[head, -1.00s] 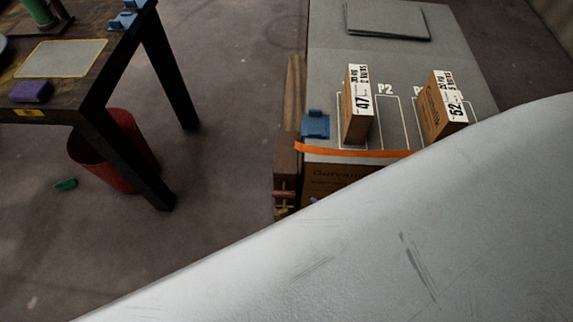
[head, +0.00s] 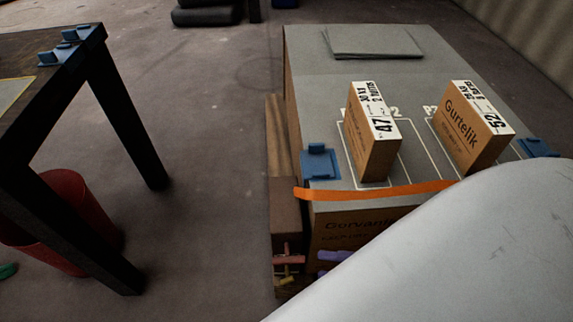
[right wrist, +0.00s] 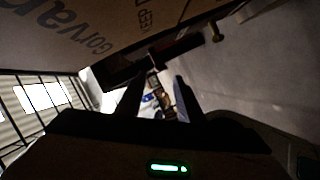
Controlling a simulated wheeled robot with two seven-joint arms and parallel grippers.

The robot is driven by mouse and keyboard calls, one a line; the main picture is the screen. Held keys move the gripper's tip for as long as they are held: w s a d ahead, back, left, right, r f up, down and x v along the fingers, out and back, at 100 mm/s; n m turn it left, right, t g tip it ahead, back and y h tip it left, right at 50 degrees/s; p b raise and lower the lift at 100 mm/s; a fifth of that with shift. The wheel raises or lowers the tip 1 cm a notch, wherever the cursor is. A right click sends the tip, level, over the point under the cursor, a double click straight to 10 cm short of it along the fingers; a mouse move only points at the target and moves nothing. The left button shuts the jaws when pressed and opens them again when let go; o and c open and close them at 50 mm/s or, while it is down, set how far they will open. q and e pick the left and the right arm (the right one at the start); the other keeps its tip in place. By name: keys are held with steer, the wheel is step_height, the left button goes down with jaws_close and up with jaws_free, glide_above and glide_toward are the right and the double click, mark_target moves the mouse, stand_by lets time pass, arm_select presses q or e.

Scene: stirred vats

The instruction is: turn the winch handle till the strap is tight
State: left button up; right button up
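An orange strap (head: 380,191) runs along the near top edge of a grey-topped brown case. Its left end reaches the case corner above a dark brown block. Red and yellow bar-like parts (head: 288,260) show on that block, seemingly the winch and its handle. In the right wrist view, a dark bar with a knob (right wrist: 216,37) stands out beside the printed case. My right gripper (right wrist: 158,80) is open, its dark fingers apart and nothing clearly between them. In the head view my pale right arm hides it. My left gripper is not in view. Strap tightness is unclear.
Two upright cartons, 47 (head: 372,133) and 52 (head: 470,128), stand on the case top (head: 305,60), with blue fittings (head: 319,160) at its edges. A dark table (head: 25,110) and a red bin (head: 62,215) are at left. Floor between is clear.

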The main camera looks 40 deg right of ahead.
mark_target(300, 263)
steer(key=b+x, duration=0.1)
steer(key=x, duration=0.3)
steer(key=b+x, duration=0.1)
steer(key=x, duration=0.4)
steer(key=shift+w+a+r, duration=0.15)
steer(key=shift+w+a, duration=0.1)
jaws_close()
steer(key=shift+s, duration=0.1)
